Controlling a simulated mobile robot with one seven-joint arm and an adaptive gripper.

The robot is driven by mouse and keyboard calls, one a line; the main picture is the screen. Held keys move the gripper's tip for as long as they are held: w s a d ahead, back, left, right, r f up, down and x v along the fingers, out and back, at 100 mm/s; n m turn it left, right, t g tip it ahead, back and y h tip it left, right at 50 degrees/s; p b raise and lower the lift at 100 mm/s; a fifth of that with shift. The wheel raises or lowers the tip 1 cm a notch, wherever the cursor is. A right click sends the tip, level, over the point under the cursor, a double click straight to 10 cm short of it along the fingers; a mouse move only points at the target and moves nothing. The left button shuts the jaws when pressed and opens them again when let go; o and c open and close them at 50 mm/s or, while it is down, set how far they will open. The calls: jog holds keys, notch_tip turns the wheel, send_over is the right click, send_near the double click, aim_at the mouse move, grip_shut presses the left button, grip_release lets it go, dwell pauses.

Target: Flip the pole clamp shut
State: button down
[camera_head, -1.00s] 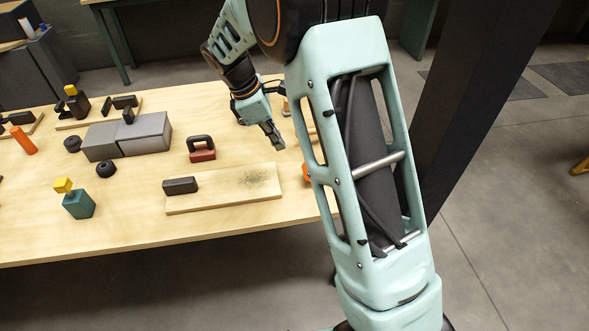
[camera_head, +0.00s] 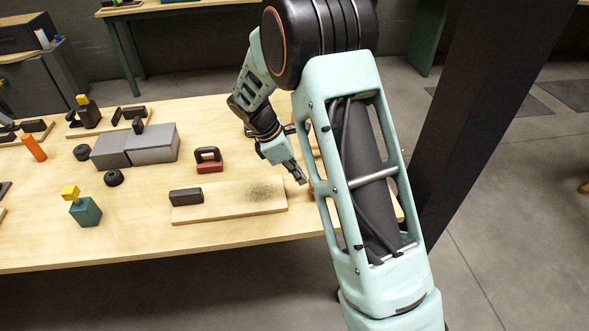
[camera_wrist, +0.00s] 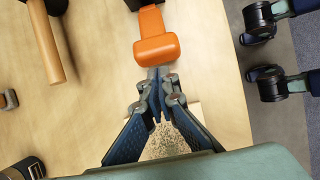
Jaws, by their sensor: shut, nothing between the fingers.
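My gripper (camera_head: 299,177) reaches down over the right part of the wooden table, just past the end of the pale board. In the wrist view my gripper (camera_wrist: 158,76) is shut and empty, its fingertips together at the near end of an orange lever-like part (camera_wrist: 156,49). This may be the pole clamp's handle; I cannot tell whether the tips touch it.
The pale board (camera_head: 230,205) carries a black block (camera_head: 186,197). A red-based black handle (camera_head: 209,160), grey blocks (camera_head: 150,145) and a teal block (camera_head: 86,212) stand to the left. In the wrist view a wooden rod (camera_wrist: 46,42) lies upper left. The table's edge (camera_wrist: 238,95) is close on the right.

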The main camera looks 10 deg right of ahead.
jog(key=shift+x, duration=1.95)
jog(key=shift+r, duration=0.1)
jog(key=shift+d+r+y+p, duration=0.15)
jog(key=shift+r+y+p, duration=0.05)
jog(key=shift+y+p, duration=0.25)
jog(key=shift+d+r+p, duration=0.1)
jog(key=shift+r+p, duration=0.15)
jog(key=shift+p, duration=0.25)
jog(key=r+y+p, duration=0.1)
jog(key=d+y+p, duration=0.1)
jog(key=p, duration=0.1)
jog(key=shift+r, duration=0.4)
jog(key=d+r+y+p, duration=0.1)
jog(key=y+p, duration=0.1)
jog(key=p, duration=0.1)
jog(key=shift+r, duration=0.15)
jog(key=d+y+p, duration=0.1)
jog(key=d+r+y+p, duration=0.1)
jog(key=shift+y+p, duration=0.3)
jog(key=shift+y, duration=0.05)
jog(key=shift+d+r+y, duration=0.2)
jog(key=shift+d+y, duration=0.25)
jog(key=shift+y, duration=0.25)
jog(key=shift+d+r+y, duration=0.2)
jog(key=shift+d+y, duration=0.25)
jog(key=shift+y, duration=0.25)
jog(key=shift+d+r, duration=0.1)
jog(key=shift+d, duration=0.25)
